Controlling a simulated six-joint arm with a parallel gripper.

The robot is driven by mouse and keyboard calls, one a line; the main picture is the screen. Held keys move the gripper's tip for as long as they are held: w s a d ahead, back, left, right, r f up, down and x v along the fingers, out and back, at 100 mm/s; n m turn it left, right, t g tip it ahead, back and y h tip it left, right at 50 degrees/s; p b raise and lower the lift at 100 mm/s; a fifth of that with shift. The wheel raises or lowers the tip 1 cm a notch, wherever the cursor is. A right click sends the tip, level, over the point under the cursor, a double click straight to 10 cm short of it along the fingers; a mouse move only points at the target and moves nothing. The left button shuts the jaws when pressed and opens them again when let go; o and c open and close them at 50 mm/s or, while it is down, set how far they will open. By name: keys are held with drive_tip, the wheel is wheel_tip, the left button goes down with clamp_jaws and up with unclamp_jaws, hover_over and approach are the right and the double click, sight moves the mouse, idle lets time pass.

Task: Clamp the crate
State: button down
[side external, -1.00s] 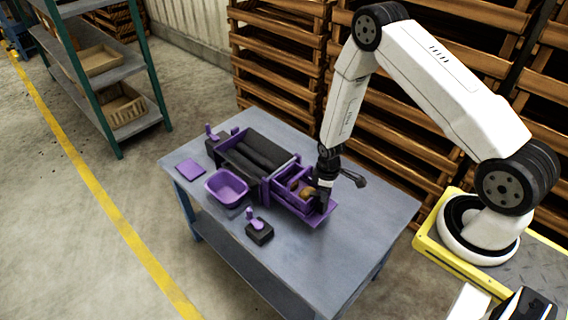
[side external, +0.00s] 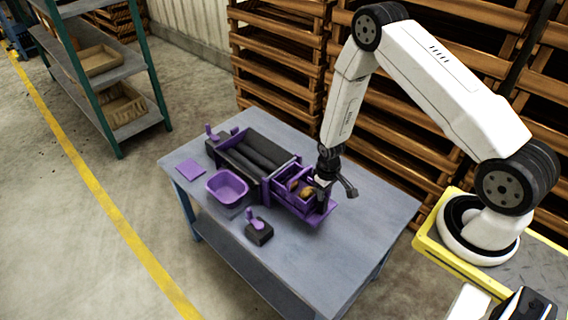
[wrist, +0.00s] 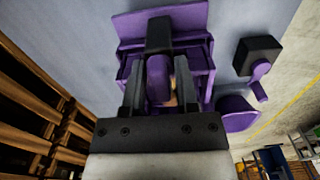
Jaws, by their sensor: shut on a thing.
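The purple crate (side external: 288,203) sits on the grey table at the end of the dark roller bed, with brown potatoes (side external: 304,191) in it. In the wrist view its purple wall (wrist: 204,57) shows behind my fingers. My gripper (side external: 321,188) is at the crate's right end. In the wrist view my gripper (wrist: 158,88) has its two fingers on either side of a purple lever (wrist: 158,80), which rises from a black block (wrist: 158,36) by the crate. Whether the lever touches the crate is hidden by my fingers.
A black block with a purple lever (side external: 258,228) stands at the table's front. A purple tub (side external: 227,186) and a flat purple plate (side external: 191,171) lie to the left. The table (side external: 375,205) is clear at right. Wooden racks (side external: 275,60) stand close behind.

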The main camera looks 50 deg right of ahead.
drive_tip(key=c, duration=0.8)
unclamp_jaws()
drive_tip(key=shift+c, duration=0.2)
drive_tip(key=shift+r, duration=0.1)
drive_tip(key=shift+r, duration=2.4)
drive_tip(key=shift+a+r, duration=0.1)
drive_tip(key=shift+r, duration=0.4)
drive_tip(key=s+a+r+t, duration=0.1)
drive_tip(key=s+a+r, duration=0.1)
drive_tip(key=r, duration=0.5)
drive_tip(key=s+a+r, duration=0.3)
drive_tip(key=r, duration=0.4)
drive_tip(key=s+a+r+t, duration=0.1)
drive_tip(key=s+a+r, duration=0.2)
drive_tip(key=r, duration=0.4)
drive_tip(key=shift+s+a+r+t, duration=0.15)
drive_tip(key=shift+s+r+t, duration=0.15)
drive_tip(key=shift+r, duration=0.1)
